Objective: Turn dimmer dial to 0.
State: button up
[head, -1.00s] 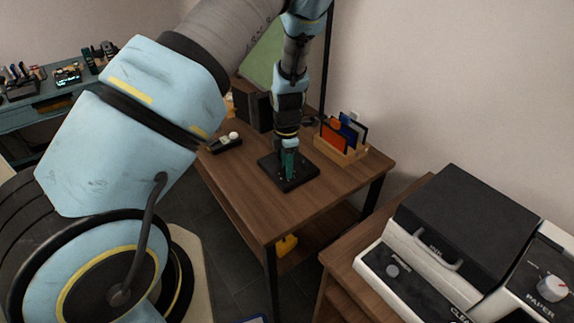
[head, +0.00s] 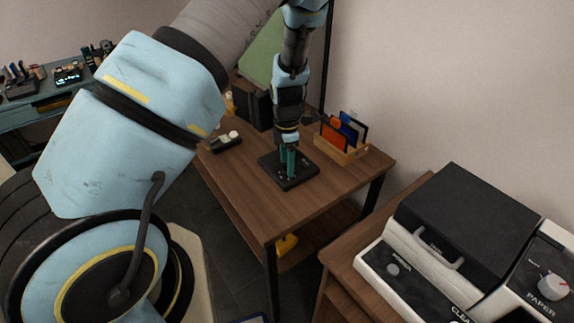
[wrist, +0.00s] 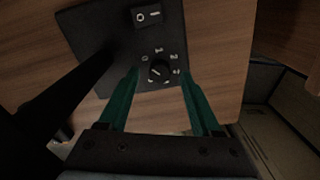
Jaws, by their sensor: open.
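The dimmer dial (wrist: 158,70) is a small round black knob on a black panel (wrist: 100,25), with white marks around it. A 0-like mark sits at its upper left; a small light line shows on the knob, but I cannot tell its exact setting. My gripper (wrist: 159,74) is open, its green fingers on either side of the dial in the wrist view, apparently not gripping it. In the head view, my gripper (head: 288,162) points down over the black panel (head: 306,171) on the wooden table. There the fingers hide the dial.
A rocker switch (wrist: 147,15) sits on the panel beyond the dial. On the table (head: 285,212) stand a wooden holder (head: 345,154) with coloured cards at right and a dark tray (head: 225,144) at left. A machine (head: 465,235) stands at front right.

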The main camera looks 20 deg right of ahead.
notch_tip(320, 180, up, 10)
jog(key=b, duration=0.1)
jog(key=shift+f, duration=0.25)
dwell(0.4)
